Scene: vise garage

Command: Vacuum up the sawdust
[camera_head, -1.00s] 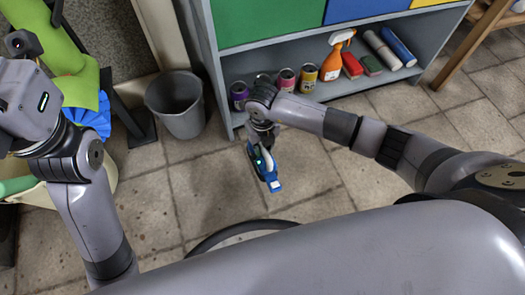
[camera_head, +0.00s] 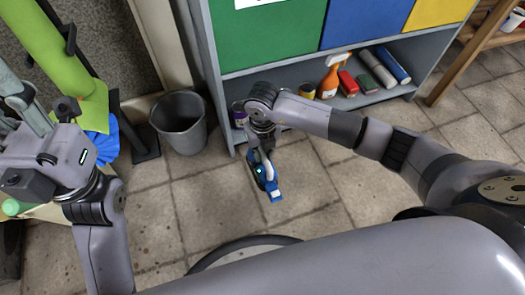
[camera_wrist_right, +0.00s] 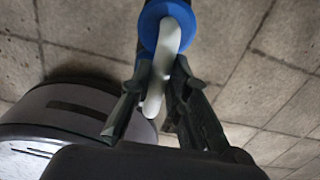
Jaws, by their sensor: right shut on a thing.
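My right gripper (camera_head: 262,150) is shut on the pale handle of a blue hand-held vacuum (camera_head: 274,192). The vacuum hangs above the tiled floor in front of the shelf, with a small lit spot on its side. In the right wrist view the two dark fingers (camera_wrist_right: 158,105) close around the white handle, and the vacuum's blue part (camera_wrist_right: 167,22) shows beyond them. My left wrist is at the left of the head view, but its fingers cannot be made out. I cannot make out any sawdust in either view.
A grey bin (camera_head: 180,122) stands on the floor left of the shelf unit (camera_head: 226,108). The unit's low shelf holds a spray bottle (camera_head: 331,76), cans and several coloured blocks. Green and blue things crowd the far left. Open tiled floor (camera_head: 340,200) lies around the vacuum.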

